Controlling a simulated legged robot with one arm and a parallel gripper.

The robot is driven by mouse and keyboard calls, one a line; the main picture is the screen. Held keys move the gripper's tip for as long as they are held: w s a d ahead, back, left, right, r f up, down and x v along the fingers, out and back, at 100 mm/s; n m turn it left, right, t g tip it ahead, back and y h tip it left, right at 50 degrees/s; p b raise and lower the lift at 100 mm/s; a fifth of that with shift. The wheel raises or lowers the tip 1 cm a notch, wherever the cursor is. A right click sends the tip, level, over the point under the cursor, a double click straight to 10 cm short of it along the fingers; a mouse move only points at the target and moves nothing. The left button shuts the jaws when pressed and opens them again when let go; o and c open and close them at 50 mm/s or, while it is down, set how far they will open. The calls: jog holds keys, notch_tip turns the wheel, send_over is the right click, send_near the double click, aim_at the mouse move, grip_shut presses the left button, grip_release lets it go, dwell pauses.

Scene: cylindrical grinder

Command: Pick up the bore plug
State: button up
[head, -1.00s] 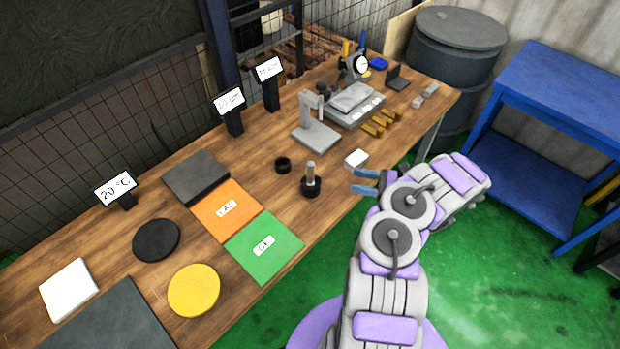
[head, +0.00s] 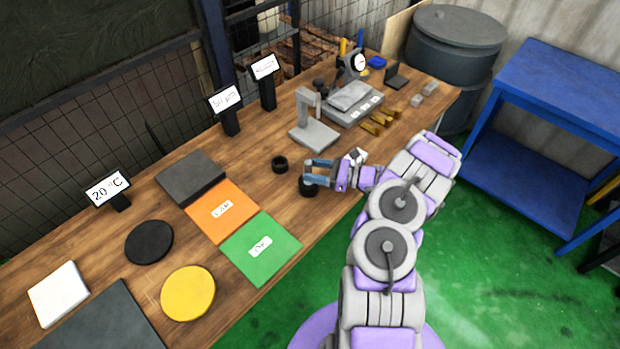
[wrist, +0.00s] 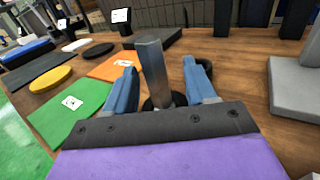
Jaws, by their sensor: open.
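The bore plug is an upright grey pin on a round black base, standing on the wooden bench. In the wrist view the bore plug (wrist: 153,72) rises between the two blue fingers of my gripper (wrist: 160,80), with a visible gap on the right side. In the head view my gripper (head: 308,171) is open around the pin, and mostly the plug's black base (head: 309,189) shows below the fingers. The fingers hide the pin there. I cannot tell whether the left finger touches it.
A small black ring (head: 279,164) lies just left of the fingers. A grey stand (head: 314,133) is behind. Orange (head: 222,211) and green (head: 260,247) mats lie to the left. Brass pieces (head: 377,123) and a grey instrument (head: 352,101) sit farther back right.

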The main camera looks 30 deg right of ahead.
jog(key=shift+w+a+r, duration=0.1)
jog(key=shift+w+a, duration=0.15)
jog(key=shift+a, duration=0.3)
jog(key=shift+w+a+r, duration=0.1)
jog(key=shift+w+a, duration=0.15)
jog(key=shift+a, duration=0.3)
jog(key=shift+d+f, duration=0.15)
jog(key=shift+d, duration=0.3)
jog(key=c, duration=0.5)
jog(key=shift+a, duration=0.25)
grip_shut()
